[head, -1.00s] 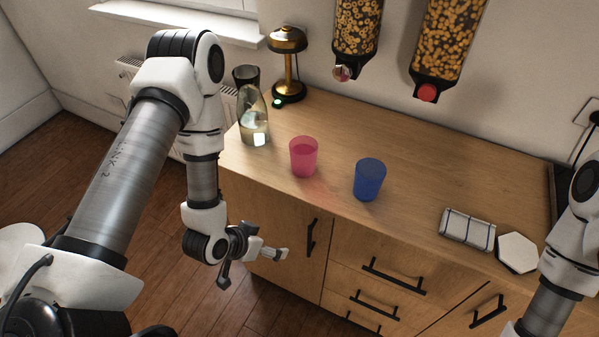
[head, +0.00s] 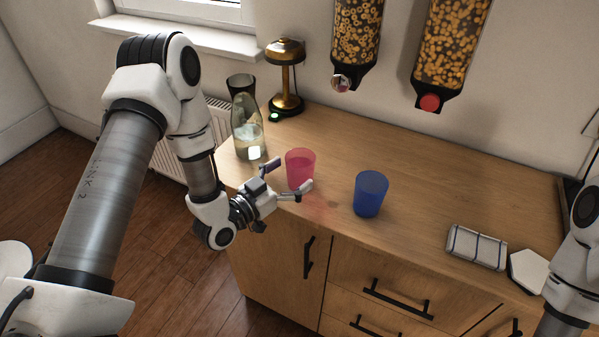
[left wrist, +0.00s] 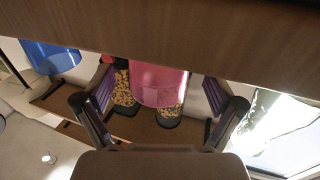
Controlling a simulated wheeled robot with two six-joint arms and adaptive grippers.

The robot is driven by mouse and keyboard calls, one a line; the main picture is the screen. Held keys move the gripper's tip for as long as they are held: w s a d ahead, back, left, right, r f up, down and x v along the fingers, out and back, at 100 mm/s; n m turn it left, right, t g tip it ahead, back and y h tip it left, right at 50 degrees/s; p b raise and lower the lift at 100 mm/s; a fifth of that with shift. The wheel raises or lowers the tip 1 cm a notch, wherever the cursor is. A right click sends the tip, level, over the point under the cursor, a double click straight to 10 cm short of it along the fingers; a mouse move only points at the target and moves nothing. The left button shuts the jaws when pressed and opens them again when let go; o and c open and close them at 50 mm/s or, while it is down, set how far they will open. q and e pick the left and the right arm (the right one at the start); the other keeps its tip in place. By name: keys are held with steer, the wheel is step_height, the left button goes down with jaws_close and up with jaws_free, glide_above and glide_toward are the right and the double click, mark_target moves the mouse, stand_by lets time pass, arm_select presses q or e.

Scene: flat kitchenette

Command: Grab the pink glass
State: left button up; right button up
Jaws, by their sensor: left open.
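The pink glass (head: 300,167) stands upright on the wooden counter near its front left edge. In the left wrist view the pink glass (left wrist: 160,84) shows upside down, between and beyond the two fingers. My left gripper (head: 288,178) is open and empty at the counter's front edge, just in front of the glass, its fingers spread toward it. In the left wrist view my left gripper (left wrist: 160,107) has its purple-padded fingers wide apart. I cannot tell whether a finger touches the glass. My right gripper is out of view.
A blue glass (head: 370,194) stands to the right of the pink one. A folded cloth (head: 477,247) and a white hexagonal piece (head: 528,270) lie at right. The back middle counter is clear.

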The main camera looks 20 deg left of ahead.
mark_target(292, 174)
arm_select(q)
steer(key=x, duration=0.3)
steer(key=shift+w+d+f, duration=0.15)
steer(key=shift+w+f, duration=0.05)
steer(key=shift+f, duration=0.05)
steer(key=shift+s+r, duration=0.1)
steer(key=shift+s, duration=0.15)
steer(key=c, duration=1.6)
steer(key=shift+o, duration=0.2)
steer(key=shift+r, duration=0.1)
